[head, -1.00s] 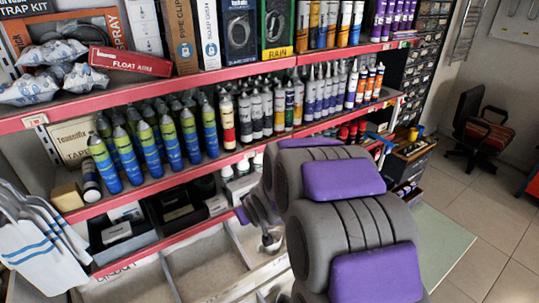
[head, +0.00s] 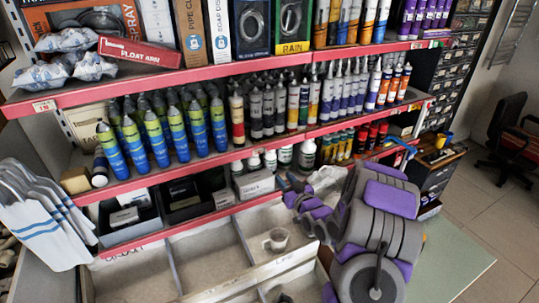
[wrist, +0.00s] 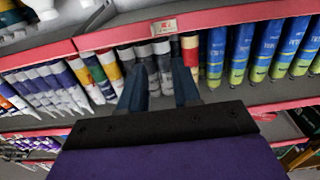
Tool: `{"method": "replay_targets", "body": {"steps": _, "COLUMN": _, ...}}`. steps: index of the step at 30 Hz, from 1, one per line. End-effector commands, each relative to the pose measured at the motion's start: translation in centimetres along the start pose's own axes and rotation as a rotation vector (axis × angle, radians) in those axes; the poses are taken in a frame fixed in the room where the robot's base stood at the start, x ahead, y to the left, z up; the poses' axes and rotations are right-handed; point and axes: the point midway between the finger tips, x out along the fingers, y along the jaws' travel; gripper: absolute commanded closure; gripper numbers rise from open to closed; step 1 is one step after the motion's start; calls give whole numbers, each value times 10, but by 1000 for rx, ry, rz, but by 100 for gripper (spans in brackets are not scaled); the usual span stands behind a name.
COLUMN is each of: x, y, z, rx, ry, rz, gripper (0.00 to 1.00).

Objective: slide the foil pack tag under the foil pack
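Several crumpled blue-and-white foil packs (head: 68,57) lie at the left end of the top red-edged shelf in the head view. A small pale tag (head: 43,106) sits on the red shelf edge below and left of them. My gripper (wrist: 158,78) shows in the wrist view with its two dark fingers apart and nothing between them. It faces the tubes on the middle shelf, well to the right of the foil packs. The foil packs and their tag are outside the wrist view, whose picture is upside down. In the head view my arm partly hides the gripper.
A red float arm box (head: 138,50) lies right beside the foil packs. Blue-green tubes (head: 153,137) stand on the middle shelf. Another tag (wrist: 163,27) is on that shelf's edge.

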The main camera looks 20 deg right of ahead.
Motion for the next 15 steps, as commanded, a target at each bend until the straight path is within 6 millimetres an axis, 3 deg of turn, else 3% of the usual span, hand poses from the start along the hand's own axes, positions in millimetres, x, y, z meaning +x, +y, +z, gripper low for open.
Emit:
{"method": "replay_targets", "body": {"steps": 8, "x": 45, "y": 12, "z": 2, "rx": 5, "ry": 4, "rz": 1, "gripper": 68}}
{"method": "replay_targets", "body": {"steps": 15, "x": 84, "y": 9, "z": 2, "rx": 2, "ry": 2, "rz": 2, "gripper": 68}}
